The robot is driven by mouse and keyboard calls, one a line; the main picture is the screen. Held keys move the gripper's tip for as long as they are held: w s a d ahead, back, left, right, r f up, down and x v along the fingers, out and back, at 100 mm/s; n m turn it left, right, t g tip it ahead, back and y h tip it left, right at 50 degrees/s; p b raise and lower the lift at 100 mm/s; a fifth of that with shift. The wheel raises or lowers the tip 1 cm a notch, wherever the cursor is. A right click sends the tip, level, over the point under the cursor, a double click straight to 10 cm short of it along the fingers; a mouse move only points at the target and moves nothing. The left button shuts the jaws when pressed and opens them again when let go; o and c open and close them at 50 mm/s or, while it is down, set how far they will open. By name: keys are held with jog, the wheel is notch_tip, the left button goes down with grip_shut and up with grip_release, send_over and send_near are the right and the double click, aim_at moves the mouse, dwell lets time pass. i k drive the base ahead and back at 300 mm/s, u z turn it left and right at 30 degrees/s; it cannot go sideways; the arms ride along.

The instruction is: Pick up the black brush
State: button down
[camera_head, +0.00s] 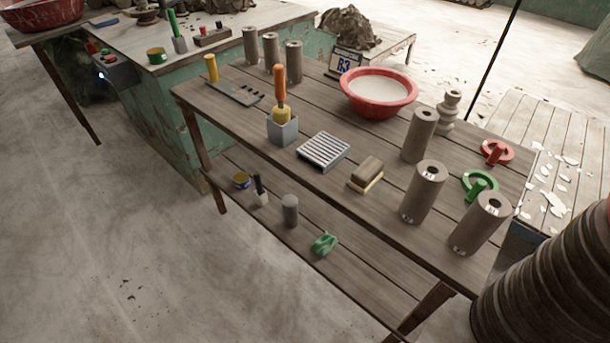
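A small brush with a black handle and a pale lower end, which looks like the black brush (259,190), stands upright on the lower shelf (330,268) of the wooden table.
A green object (324,244) lies farther right on the shelf. The table top holds a grey holder with an orange-handled tool (282,128), a slatted dish (323,150), a brown block brush (366,174), brown cylinders (424,191) and a red basin (379,92). The floor (160,250) in front is clear.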

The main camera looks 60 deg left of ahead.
aim_at(258, 186)
jog(key=u, duration=2.75)
jog(key=k, duration=0.5)
jog(key=u, duration=1.8)
jog(key=i, duration=1.5)
jog(key=z, duration=2.05)
